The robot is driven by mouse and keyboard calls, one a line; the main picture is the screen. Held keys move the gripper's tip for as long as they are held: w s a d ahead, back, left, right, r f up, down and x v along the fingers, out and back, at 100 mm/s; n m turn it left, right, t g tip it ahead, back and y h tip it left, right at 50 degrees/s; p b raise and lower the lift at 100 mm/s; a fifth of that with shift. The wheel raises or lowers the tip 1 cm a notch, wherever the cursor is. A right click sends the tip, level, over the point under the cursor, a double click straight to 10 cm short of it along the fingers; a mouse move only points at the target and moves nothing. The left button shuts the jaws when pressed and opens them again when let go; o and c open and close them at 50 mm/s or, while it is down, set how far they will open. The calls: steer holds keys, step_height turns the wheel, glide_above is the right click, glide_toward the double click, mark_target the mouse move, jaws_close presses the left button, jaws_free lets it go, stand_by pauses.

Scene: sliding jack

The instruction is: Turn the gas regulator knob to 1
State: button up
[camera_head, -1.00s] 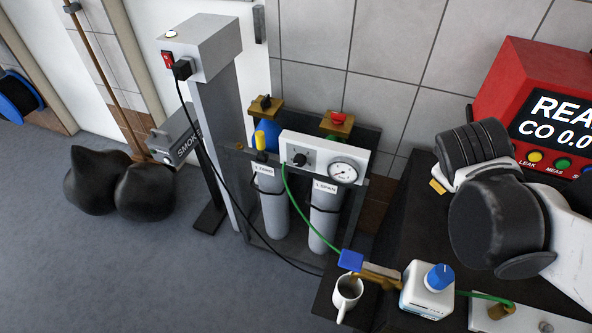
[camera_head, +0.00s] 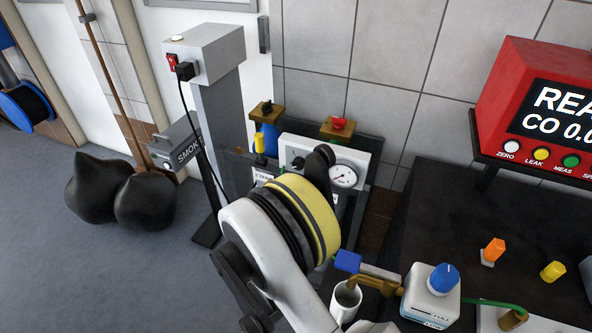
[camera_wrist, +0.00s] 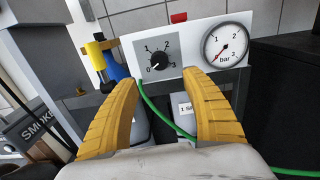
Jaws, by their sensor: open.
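The gas regulator panel (camera_wrist: 197,35) is white, with a small black knob (camera_wrist: 160,62) on a grey dial marked 0 to 3. The knob's pointer seems to be near 0, but it is small. A round bar gauge (camera_wrist: 227,45) sits to its right, its red needle at the low end. My gripper (camera_wrist: 158,80) is open and empty, its two yellow fingers on either side below the knob and apart from it. In the head view my arm covers part of the panel (camera_head: 352,157), the dial's right side and the cylinders below.
A green hose (camera_wrist: 150,105) runs down from the panel between my fingers. A yellow-and-blue fitting (camera_wrist: 104,62) stands left of it.

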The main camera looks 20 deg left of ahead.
mark_target(299, 164)
steer(key=w, duration=0.7)
steer(key=w+b, duration=0.1)
steer(key=w, duration=0.2)
steer(key=shift+w+d, duration=0.4)
steer(key=c, duration=1.2)
